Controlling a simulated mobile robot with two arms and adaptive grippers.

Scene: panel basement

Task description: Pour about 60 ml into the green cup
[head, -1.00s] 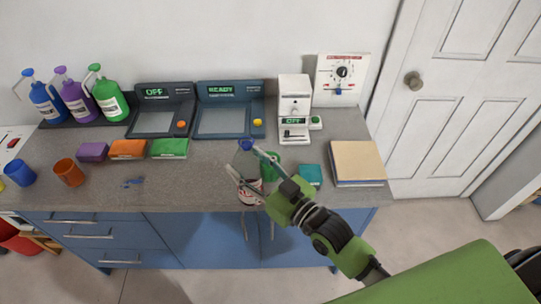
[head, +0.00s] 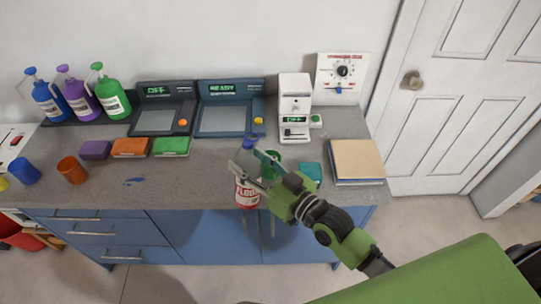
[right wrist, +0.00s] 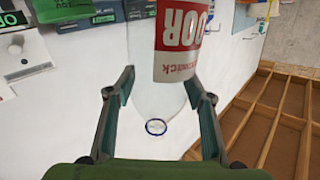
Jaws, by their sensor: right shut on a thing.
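A clear bottle with a red and white label (head: 247,192) is upright at the front edge of the counter in the head view. My right gripper (head: 253,163) is shut on the bottle's upper part. In the right wrist view the bottle (right wrist: 160,85) is between my right fingers (right wrist: 157,92), with its blue-rimmed mouth nearest the camera. Whether its base touches anything cannot be told. The green cup (head: 273,158) stands on the counter just behind and right of the bottle, partly hidden by the gripper. My left gripper is not in view.
A white device (head: 294,105) stands behind the cup. Orange (head: 72,170) and blue (head: 26,172) cups stand left. A blue spot (head: 134,181) marks mostly clear counter left of the bottle.

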